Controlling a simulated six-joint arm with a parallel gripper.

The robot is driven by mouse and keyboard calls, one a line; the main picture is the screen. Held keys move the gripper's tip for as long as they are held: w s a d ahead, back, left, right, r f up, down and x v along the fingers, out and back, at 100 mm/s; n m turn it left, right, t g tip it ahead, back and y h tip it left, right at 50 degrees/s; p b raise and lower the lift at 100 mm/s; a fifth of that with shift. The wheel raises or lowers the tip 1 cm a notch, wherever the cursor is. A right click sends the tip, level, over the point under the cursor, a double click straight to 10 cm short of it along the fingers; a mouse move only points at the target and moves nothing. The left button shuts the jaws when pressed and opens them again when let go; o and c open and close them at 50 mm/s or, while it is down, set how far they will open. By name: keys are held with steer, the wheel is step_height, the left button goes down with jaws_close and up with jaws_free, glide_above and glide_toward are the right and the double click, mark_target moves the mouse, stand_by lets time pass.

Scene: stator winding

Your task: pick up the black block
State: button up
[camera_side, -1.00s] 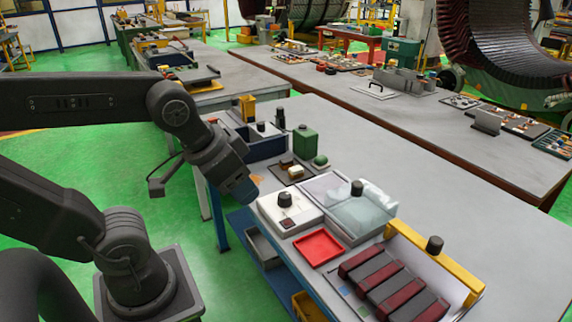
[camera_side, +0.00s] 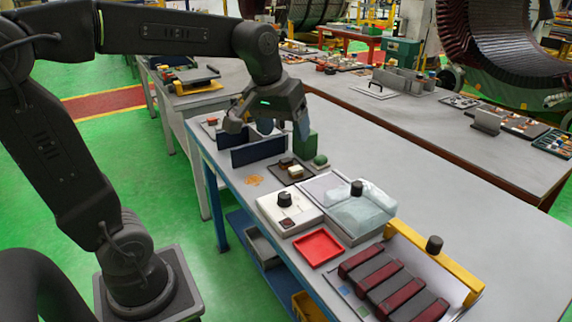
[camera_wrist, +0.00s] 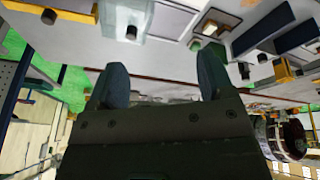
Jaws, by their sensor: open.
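My gripper (camera_side: 268,128) is open and empty above the far left end of the bench, over the dark blue dividers (camera_side: 258,150). Its two dark fingers also show in the wrist view (camera_wrist: 160,78), apart with nothing between them. I cannot tell which thing is the black block. Candidates are the dark grey bars (camera_side: 378,275) lying among dark red ones at the front right, and small black knob-like pieces, one on the white box (camera_side: 284,199) and one on the clear-lidded box (camera_side: 357,188). The gripper hides part of the bench's far left end.
A red tray (camera_side: 318,248) lies at the front edge. A yellow rail (camera_side: 425,258) with a black knob (camera_side: 434,243) stands behind the bars. A green block (camera_side: 305,143) stands close to my gripper. The right part of the bench (camera_side: 450,185) is clear.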

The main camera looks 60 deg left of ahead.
steer(key=w+a+n+g, duration=0.1)
steer(key=w+a+n, duration=0.2)
steer(key=w+a, duration=0.35)
steer(key=n+g, duration=0.3)
steer(key=n, duration=0.6)
glide_above(288, 161)
step_height(288, 161, down, 14)
steer(key=shift+h, duration=0.4)
step_height(288, 161, down, 9)
steer(key=shift+s+d+r, duration=0.1)
steer(key=shift+s+r, duration=0.05)
steer(key=shift+r, duration=0.05)
steer(key=shift+a+f, duration=0.15)
steer(key=shift+f, duration=1.15)
steer(key=shift+a+f, duration=0.1)
steer(key=shift+f, duration=1.2)
steer(key=shift+c, duration=0.3)
steer(key=c, duration=1)
steer(key=shift+o, duration=0.2)
steer(key=shift+r, duration=0.15)
